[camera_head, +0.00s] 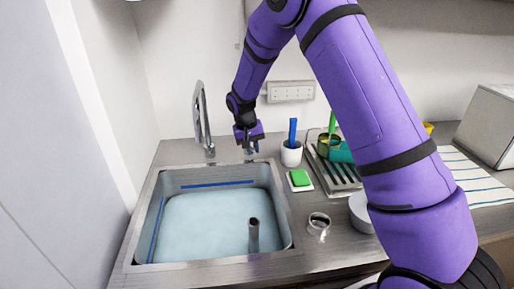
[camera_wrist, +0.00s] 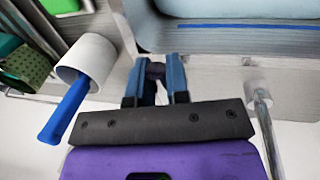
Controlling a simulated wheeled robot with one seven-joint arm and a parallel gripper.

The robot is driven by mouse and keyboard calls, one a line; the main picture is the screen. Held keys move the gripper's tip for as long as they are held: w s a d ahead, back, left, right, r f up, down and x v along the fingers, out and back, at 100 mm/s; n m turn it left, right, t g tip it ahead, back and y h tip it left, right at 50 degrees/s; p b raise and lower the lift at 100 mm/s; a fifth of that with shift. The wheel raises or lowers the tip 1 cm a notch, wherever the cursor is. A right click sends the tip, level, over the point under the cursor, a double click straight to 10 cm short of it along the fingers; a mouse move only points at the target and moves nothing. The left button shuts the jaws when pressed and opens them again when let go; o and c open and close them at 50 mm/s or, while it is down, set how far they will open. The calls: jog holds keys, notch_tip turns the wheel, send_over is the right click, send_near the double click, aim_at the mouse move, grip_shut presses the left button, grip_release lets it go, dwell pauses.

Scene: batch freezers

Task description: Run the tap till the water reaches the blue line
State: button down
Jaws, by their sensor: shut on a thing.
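The sink (camera_head: 283,215) holds pale blue water (camera_head: 205,220). A blue line (camera_head: 217,184) runs along its back wall and left wall. The water surface lies a little below the line at the back. The tap (camera_head: 203,120) stands behind the sink; its post shows in the wrist view (camera_wrist: 262,100). Whether water is running from it cannot be made out. My gripper (camera_head: 250,149) is behind the sink's back right corner, right of the tap. In the wrist view its fingers (camera_wrist: 156,74) are shut on a small dark knob (camera_wrist: 155,70), apparently the tap's handle, mostly hidden between them.
A grey upright pipe (camera_head: 253,236) stands in the sink. A white cup (camera_head: 291,155) with a blue-handled tool is close right of my gripper. A green sponge (camera_head: 300,178), a metal ring (camera_head: 319,224) and a drying rack (camera_head: 338,178) are on the counter right of the sink.

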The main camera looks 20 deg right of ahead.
jog(key=shift+a, duration=0.15)
jog(key=c, duration=1.1)
grip_release()
jog(key=shift+r, duration=0.1)
notch_tip(320, 180, up, 10)
jog(key=a, duration=0.2)
jog(key=shift+w+r, duration=0.2)
jog(key=shift+w, duration=0.05)
